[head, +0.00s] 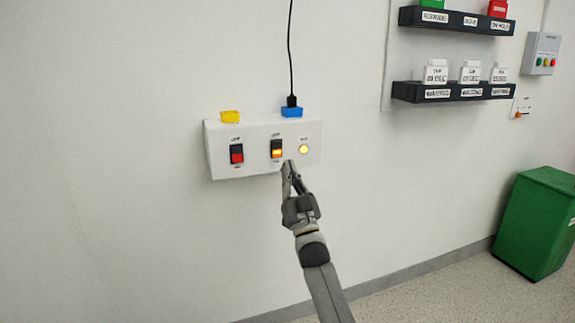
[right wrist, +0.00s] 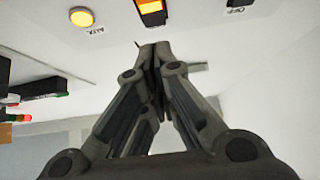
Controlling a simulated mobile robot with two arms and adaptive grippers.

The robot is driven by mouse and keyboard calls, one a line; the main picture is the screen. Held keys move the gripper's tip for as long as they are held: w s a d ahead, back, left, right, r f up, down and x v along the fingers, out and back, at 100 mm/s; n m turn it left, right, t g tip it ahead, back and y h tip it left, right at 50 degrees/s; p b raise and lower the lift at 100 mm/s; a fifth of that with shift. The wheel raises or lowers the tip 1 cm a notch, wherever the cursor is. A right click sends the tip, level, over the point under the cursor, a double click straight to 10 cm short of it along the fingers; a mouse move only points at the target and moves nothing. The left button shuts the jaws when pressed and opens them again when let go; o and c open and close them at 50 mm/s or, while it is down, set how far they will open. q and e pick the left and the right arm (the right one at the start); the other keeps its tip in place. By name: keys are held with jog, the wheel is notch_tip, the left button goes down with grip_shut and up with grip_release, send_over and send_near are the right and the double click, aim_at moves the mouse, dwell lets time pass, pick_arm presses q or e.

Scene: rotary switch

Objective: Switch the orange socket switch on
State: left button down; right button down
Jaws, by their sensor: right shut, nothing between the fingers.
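The orange switch (head: 276,149) is on the front of a white wall box (head: 262,168), in its middle, and its orange part looks lit. It also shows at the top of the right wrist view (right wrist: 151,8). My right gripper (head: 289,166) is shut and empty, its fingertips just below and right of the orange switch; in the right wrist view its closed tips (right wrist: 152,48) point toward the switch, and I cannot tell whether they touch the box. My left gripper is not in view.
A red switch (head: 237,154) is left of the orange one, and a lit round yellow lamp (head: 304,149) is right of it. A yellow block (head: 230,116) and a blue plug (head: 292,112) with a black cable top the box. A green bin (head: 538,222) stands at right.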

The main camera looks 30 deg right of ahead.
jog(key=s+f, duration=0.4)
jog(key=f, duration=0.3)
jog(key=shift+a+f, duration=0.2)
jog(key=shift+a, duration=0.25)
